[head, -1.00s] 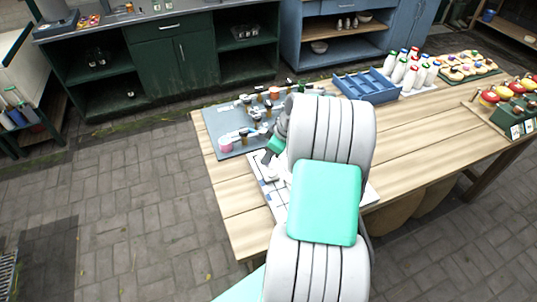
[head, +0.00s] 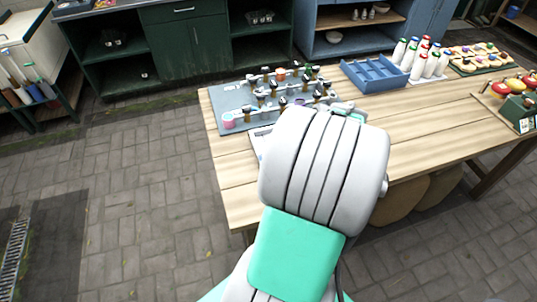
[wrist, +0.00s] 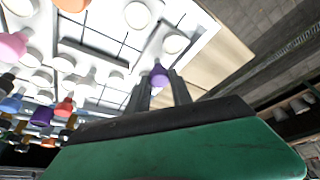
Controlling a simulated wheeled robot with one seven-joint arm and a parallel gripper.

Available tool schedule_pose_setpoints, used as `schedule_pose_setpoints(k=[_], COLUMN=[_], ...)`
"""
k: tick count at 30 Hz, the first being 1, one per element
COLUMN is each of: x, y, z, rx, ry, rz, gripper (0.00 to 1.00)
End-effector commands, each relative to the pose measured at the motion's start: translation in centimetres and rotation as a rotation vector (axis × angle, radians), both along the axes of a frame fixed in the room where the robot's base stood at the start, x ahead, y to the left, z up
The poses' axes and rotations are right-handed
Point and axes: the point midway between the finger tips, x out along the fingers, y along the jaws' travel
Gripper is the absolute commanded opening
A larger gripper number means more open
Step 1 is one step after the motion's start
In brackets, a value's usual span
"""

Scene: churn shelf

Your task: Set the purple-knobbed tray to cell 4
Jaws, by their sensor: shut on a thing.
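In the wrist view my gripper (wrist: 158,84) is shut, with the purple knob (wrist: 158,75) between its two dark fingertips. The body of the purple-knobbed tray is mostly hidden behind the knob and fingers. A white board (wrist: 115,45) with dark lines dividing it into cells lies beyond, with several round white pieces on it. I cannot read any cell numbers or tell which is cell 4. In the head view my arm hides the gripper and most of the board; only a pale strip of its left edge (head: 259,143) shows.
A grey mat (head: 231,97) with several coloured-knobbed pieces lies behind the board. A blue divided tray (head: 376,76), white bottles (head: 425,62) and a board of small knobbed items (head: 478,57) stand farther right. Bare wood (head: 235,175) shows at the table's left front.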

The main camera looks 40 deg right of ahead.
Motion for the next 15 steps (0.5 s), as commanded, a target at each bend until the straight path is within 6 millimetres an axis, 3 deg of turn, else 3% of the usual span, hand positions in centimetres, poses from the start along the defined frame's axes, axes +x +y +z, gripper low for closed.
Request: schedule_pose_setpoints(k=[6, 15], x=[-2.1, -2.5], y=[0.7, 0.9], z=[0.1, 0.0], rx=[-0.001, 0.003], ry=[-0.001, 0.003], rz=[-0.008, -0.006], gripper=[0.0, 0.0])
